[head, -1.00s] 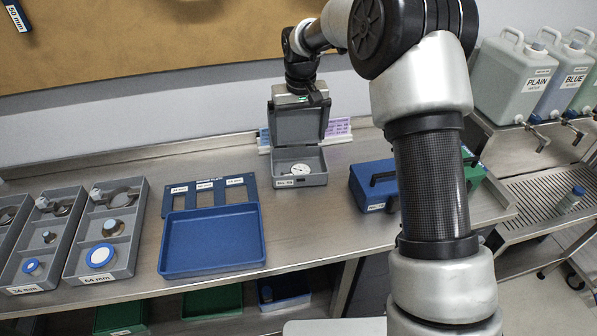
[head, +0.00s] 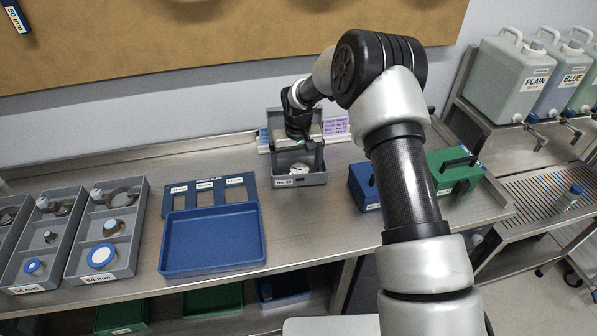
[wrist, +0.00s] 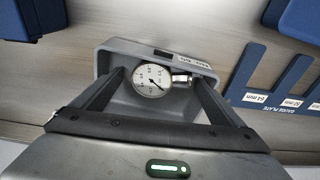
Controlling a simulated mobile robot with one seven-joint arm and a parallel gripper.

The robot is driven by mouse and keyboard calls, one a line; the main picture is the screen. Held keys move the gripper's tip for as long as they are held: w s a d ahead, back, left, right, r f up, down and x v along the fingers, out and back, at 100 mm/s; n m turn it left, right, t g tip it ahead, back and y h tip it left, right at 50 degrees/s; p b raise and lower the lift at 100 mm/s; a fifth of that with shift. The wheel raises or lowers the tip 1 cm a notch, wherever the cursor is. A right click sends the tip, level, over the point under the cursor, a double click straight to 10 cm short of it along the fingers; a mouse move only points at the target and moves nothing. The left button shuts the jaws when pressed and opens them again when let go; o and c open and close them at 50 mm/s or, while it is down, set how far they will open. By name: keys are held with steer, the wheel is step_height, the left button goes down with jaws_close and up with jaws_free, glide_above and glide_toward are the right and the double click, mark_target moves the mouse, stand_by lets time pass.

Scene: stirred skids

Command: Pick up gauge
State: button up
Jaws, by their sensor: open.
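The gauge (wrist: 152,80) is a round white dial with a short metal stem, lying in an open grey case (wrist: 205,68). In the head view the gauge (head: 299,169) shows as a small pale shape inside the case (head: 301,181), partly under my gripper. My gripper (head: 300,147) is over the case with its fingers pointing down into it. In the wrist view my gripper (wrist: 160,78) is open, one finger on each side of the gauge. I cannot tell whether either finger touches it.
The raised case lid (head: 277,120) stands behind my gripper. A blue tray (head: 212,268) and a slotted blue gauge plate (head: 210,184) lie left. Blue (head: 364,188) and green (head: 452,178) boxes stand right. Grey trays (head: 122,262) with rings are far left.

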steer(key=c, duration=1.1)
